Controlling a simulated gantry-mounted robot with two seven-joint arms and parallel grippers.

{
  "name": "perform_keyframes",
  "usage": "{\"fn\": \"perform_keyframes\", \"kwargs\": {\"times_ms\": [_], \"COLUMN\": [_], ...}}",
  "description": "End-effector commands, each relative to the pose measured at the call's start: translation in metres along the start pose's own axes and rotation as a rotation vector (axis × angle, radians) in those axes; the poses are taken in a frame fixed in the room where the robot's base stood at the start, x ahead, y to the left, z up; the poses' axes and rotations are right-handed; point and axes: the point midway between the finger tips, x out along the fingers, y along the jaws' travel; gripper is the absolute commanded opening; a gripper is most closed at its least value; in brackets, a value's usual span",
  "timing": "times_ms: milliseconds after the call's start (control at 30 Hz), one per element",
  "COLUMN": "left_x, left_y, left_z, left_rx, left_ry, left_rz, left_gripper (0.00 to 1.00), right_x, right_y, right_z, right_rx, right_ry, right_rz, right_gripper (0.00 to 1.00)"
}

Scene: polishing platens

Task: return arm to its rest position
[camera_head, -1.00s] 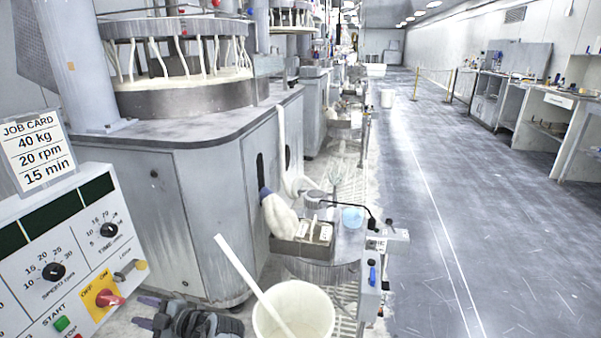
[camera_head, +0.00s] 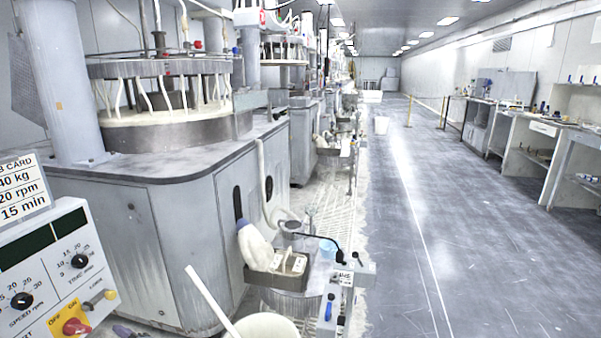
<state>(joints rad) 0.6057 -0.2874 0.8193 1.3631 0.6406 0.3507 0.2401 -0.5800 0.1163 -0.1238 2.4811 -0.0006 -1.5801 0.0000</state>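A small dark, purple-tinged part of what looks like my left gripper (camera_head: 124,331) shows at the bottom edge, just right of the control panel (camera_head: 45,270). It looks apart from the panel's knobs. The rest of the gripper and its arm are cut off by the frame, so I cannot tell if it is open or shut. My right gripper is not in view. The panel's red switch (camera_head: 76,326) sits on a yellow plate at the lower left.
A white bucket (camera_head: 265,327) with a white stick stands at the bottom centre. The grey polishing machine (camera_head: 150,230) fills the left. A small stand (camera_head: 290,298) holds a tray (camera_head: 290,275) and a blue cup (camera_head: 328,249). The aisle floor (camera_head: 480,260) on the right is clear.

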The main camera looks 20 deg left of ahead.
Motion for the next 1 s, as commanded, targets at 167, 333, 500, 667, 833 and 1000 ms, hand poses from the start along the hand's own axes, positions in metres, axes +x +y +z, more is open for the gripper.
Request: {"fn": "perform_keyframes", "kwargs": {"times_ms": [167,333,500,667,833,1000], "left_x": [0.006,-0.041,-0.155,-0.267,-0.353,-0.411], "left_y": [0.035,0.085,0.094,0.058,0.011,-0.030], "left_z": [-0.041,-0.069,-0.083,-0.112,-0.164,-0.229], "left_rx": [0.094,0.318,0.672,1.006,1.298,1.540], "left_ry": [-0.142,-0.416,-0.773,-1.068,-1.302,-1.482], "left_rz": [0.148,0.382,0.616,0.770,0.874,0.946], "left_gripper": [0.45,0.45,0.45,0.45,0.45,0.45], "right_x": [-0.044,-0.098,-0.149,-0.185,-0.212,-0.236], "right_y": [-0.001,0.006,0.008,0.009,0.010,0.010], "right_z": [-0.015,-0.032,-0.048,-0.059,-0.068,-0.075], "right_rx": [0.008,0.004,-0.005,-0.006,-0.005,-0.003], "right_ry": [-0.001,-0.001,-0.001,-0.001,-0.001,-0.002], "right_rz": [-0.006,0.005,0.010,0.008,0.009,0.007], "right_gripper": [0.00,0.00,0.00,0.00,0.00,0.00]}}
